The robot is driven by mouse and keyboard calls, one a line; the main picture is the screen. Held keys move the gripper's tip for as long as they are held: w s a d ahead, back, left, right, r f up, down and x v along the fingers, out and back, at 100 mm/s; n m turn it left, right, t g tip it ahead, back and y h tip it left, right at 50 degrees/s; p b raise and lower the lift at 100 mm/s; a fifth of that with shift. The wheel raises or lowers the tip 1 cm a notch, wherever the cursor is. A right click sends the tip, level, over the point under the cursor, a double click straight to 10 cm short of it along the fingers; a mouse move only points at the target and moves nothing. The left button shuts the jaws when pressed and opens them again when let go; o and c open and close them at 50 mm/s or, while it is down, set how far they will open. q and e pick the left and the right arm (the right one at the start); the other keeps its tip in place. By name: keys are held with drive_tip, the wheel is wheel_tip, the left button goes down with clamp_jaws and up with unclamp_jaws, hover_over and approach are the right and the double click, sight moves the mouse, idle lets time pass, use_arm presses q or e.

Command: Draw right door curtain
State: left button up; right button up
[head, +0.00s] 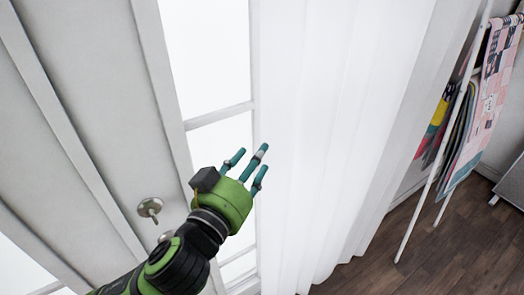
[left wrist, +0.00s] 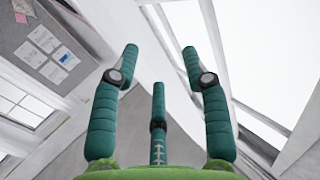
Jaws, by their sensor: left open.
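The right door curtain (head: 325,130) is a white pleated drape hanging beside the door glass in the head view. It reaches down to the wooden floor. My left gripper (head: 260,165) is green with teal fingers, at the curtain's left edge in front of the glass. The fingers are spread and hold nothing. I cannot tell whether a fingertip touches the cloth. The left wrist view shows the same open fingers (left wrist: 160,70) with nothing between them. A pale strip behind the fingers there may be the curtain, but I cannot tell. My right gripper is not in view.
A white panelled door (head: 95,120) with a round metal knob (head: 150,207) stands at the left. A white rack (head: 433,150) with hanging colourful fabrics (head: 490,95) stands to the right. Bare wooden floor (head: 440,250) lies at the lower right.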

use_arm(q)
drive_tip(key=p+x, duration=0.1)
drive_tip(key=x, duration=0.3)
drive_tip(key=shift+w+d+p, duration=0.15)
drive_tip(key=shift+w+p, duration=0.1)
drive_tip(key=shift+p, duration=0.1)
clamp_jaws()
